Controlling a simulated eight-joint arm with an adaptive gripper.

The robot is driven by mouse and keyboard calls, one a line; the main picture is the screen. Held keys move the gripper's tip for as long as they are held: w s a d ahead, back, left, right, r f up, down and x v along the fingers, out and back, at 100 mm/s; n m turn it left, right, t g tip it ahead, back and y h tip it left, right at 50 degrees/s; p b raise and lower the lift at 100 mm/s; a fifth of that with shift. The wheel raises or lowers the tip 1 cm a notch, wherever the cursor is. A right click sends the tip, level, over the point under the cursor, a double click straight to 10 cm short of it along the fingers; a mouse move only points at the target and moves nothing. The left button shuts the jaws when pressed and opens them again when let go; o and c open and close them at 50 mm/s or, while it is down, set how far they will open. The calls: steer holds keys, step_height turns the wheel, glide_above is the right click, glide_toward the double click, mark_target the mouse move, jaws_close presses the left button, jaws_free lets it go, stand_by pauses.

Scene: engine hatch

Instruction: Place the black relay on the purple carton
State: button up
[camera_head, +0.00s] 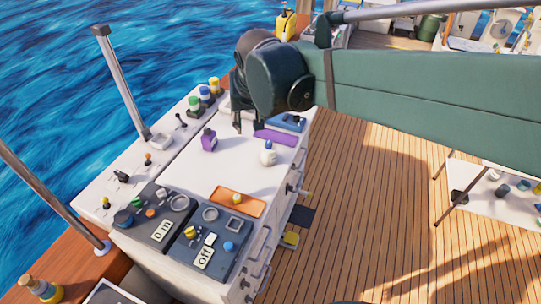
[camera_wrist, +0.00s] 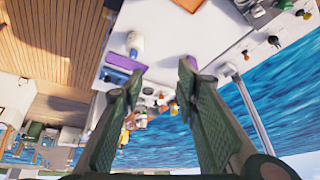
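A small upright purple carton (camera_head: 209,143) stands on the white worktop in the head view. A small dark piece (camera_head: 208,132) shows at its top; it may be the black relay, but it is too small to tell. The carton also shows in the wrist view (camera_wrist: 193,62), partly behind the right-hand fingertip. My gripper (camera_wrist: 160,74) is open, with nothing visible between its fingers. In the head view my gripper (camera_head: 238,120) hangs above the worktop, right of and behind the carton. My arm hides part of the far worktop.
An orange tray (camera_head: 222,201) and control panels (camera_head: 190,262) are nearer. The worktop (camera_head: 220,175) between them is clear.

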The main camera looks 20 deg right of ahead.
steer(key=s+d+f+n, duration=0.1)
steer(key=s+f, duration=0.1)
steer(key=s, duration=0.6)
steer(key=s+d+f+n+t, duration=0.1)
steer(key=s+f, duration=0.2)
steer(key=s, duration=0.5)
steer(key=shift+s+n+t+y, duration=0.2)
steer(key=shift+n+t+y, duration=0.1)
steer(key=shift+n, duration=0.1)
steer(key=shift+f, duration=0.15)
step_height(320, 180, down, 9)
steer(key=b, duration=0.9)
steer(key=shift+r, duration=0.2)
